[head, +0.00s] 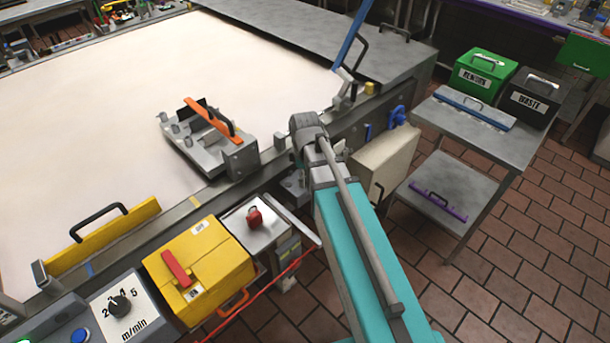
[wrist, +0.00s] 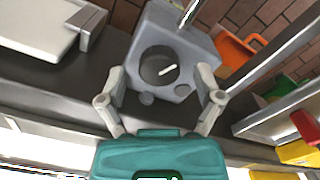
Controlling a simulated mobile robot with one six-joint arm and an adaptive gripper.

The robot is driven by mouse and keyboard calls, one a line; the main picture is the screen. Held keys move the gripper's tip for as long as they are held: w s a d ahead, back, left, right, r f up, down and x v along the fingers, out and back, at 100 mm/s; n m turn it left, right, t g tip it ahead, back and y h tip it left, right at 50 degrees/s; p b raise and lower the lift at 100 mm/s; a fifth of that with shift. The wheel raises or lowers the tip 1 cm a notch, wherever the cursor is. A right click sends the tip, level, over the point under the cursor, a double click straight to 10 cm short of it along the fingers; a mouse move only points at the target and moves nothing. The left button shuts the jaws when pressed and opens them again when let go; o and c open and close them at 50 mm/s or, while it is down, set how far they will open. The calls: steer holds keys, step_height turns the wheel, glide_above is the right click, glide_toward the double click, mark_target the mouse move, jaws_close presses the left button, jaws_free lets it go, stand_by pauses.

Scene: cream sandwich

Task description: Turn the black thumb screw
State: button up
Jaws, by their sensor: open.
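In the wrist view, a dark round knob (wrist: 153,70) with a white mark across its face is set in a grey block (wrist: 198,52). It looks like the black thumb screw. My gripper (wrist: 161,73) is open, with one finger on each side of the knob and nothing held. I cannot tell whether the fingers touch the block. In the head view, my arm's grey and teal links hide most of the gripper. A grey bracket (head: 184,148) with an orange handle (head: 211,121) stands at the conveyor edge, left of my arm.
The pale conveyor belt (head: 120,95) fills the upper left. A yellow box (head: 205,250), a red knob (head: 254,217) and a speed dial (head: 120,305) line its near side. A grey cart (head: 475,125) stands at right. Tiled floor (head: 510,230) is open at lower right.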

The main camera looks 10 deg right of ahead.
steer(key=shift+m, duration=0.5)
